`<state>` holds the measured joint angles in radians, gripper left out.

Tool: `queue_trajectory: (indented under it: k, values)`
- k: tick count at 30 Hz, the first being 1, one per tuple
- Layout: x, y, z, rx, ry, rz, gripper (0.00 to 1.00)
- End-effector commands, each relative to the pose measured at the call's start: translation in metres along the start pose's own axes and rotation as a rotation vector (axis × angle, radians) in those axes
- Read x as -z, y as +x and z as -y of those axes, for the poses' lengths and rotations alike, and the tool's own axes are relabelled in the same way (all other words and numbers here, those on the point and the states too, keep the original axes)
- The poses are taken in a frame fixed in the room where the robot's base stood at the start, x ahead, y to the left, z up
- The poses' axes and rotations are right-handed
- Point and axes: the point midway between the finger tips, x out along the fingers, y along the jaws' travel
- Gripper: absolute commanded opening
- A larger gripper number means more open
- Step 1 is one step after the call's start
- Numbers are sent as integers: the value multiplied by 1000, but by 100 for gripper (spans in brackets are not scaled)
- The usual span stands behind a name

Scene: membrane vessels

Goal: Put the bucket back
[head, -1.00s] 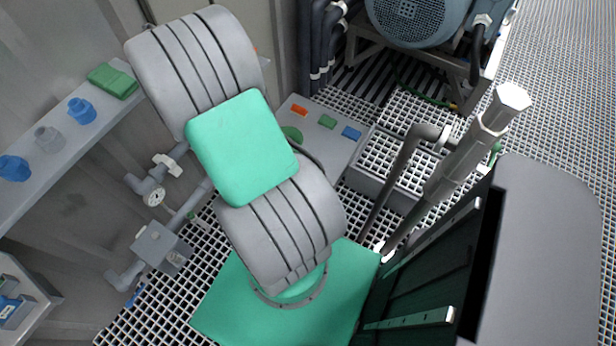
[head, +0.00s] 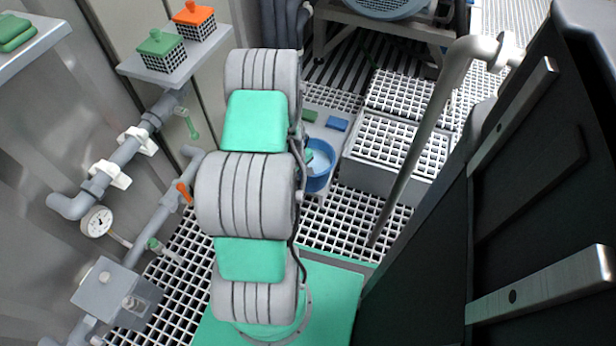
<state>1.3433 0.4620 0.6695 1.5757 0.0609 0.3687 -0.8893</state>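A blue bucket (head: 320,172) shows in the head view just right of my arm, at the edge of a low grey platform. Its left side is hidden behind my arm, and it seems to hold something pale with a green item at its rim. My grey and green arm reaches away from me over the grating. My gripper is not visible, so I cannot tell whether it touches the bucket.
A green block (head: 310,116) and a blue block (head: 337,124) lie on the platform behind the bucket. Grated steps (head: 395,140) and a grey handrail (head: 430,115) stand to the right. Pipes with a gauge (head: 97,222) and a shelf with green and orange baskets (head: 196,22) line the left.

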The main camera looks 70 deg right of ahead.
Motion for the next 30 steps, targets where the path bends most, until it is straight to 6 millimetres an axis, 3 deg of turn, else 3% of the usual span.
queue_trajectory:
  k: [5,16,21,30]
  values:
    - [1,20,-11,-6,7,-4,0]
    - [61,67,-68,-6,5,-4,0]
    - [78,101,-85,-5,7,-3,0]
    - [91,126,-97,-4,8,-2,0]
